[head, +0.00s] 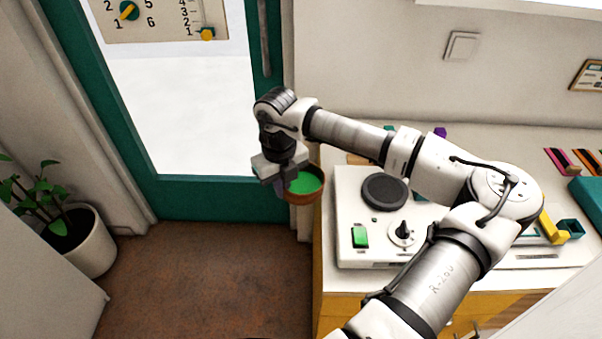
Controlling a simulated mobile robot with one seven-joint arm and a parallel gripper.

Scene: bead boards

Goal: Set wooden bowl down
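The wooden bowl (312,196) is brown outside with a green inside. It shows in the head view at the left end of the counter, overlapping the counter's edge in the picture. My gripper (287,186) is at the bowl's left rim, with its fingers pointing down. It appears shut on that rim, and the bowl looks held in the air, roughly level. The far finger and the bowl's left side are partly hidden by the gripper.
A white appliance (350,206) with a dark round plate (385,192), a green switch (360,237) and a knob (403,232) stands on the counter (450,281), right of the bowl. A teal-framed glass door (206,200) is behind. A potted plant (84,243) stands left. Brown floor (200,275) is clear.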

